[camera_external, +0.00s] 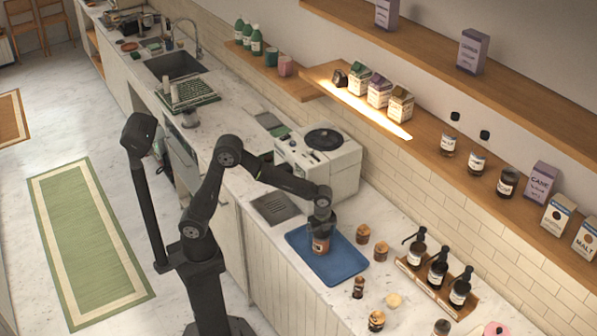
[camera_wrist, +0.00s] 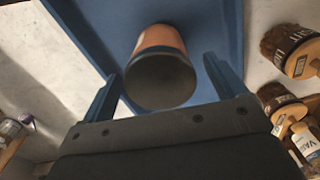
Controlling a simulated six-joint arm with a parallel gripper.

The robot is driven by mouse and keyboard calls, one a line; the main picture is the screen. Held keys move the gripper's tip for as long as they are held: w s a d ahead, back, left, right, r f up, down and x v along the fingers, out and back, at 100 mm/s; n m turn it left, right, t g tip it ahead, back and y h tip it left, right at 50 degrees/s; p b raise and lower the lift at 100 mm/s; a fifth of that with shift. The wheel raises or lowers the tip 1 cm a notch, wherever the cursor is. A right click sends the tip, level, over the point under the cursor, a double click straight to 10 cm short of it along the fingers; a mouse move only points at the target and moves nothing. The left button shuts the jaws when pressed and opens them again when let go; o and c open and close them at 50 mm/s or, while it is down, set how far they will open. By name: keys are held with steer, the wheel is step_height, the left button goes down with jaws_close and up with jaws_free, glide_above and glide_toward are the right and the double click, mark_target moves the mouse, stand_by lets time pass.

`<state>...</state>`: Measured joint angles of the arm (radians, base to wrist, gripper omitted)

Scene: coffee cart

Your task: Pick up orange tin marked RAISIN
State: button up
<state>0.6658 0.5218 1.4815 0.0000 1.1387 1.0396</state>
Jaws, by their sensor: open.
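An orange tin (camera_external: 320,245) stands on the blue tray (camera_external: 352,268) in the external view, right under my gripper (camera_external: 321,225). In the wrist view the orange tin (camera_wrist: 160,70) shows its dark round end, between and just beyond the two blue fingers of my gripper (camera_wrist: 162,80). The fingers are open, one on each side, with a gap visible beside the tin. A label shows on the tin in the external view but is too small to read. Part of the tin is hidden by my gripper.
Small jars with wooden parts (camera_external: 381,251) stand right of the tray, and more jars (camera_external: 376,320) stand in front. A rack of dark pump bottles (camera_external: 437,268) is further right. A white machine (camera_external: 325,160) stands behind the tray. The tray around the tin looks clear.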

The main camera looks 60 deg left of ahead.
step_height(320, 180, down, 2)
steer(key=shift+f, duration=0.15)
steer(key=c, duration=1.2)
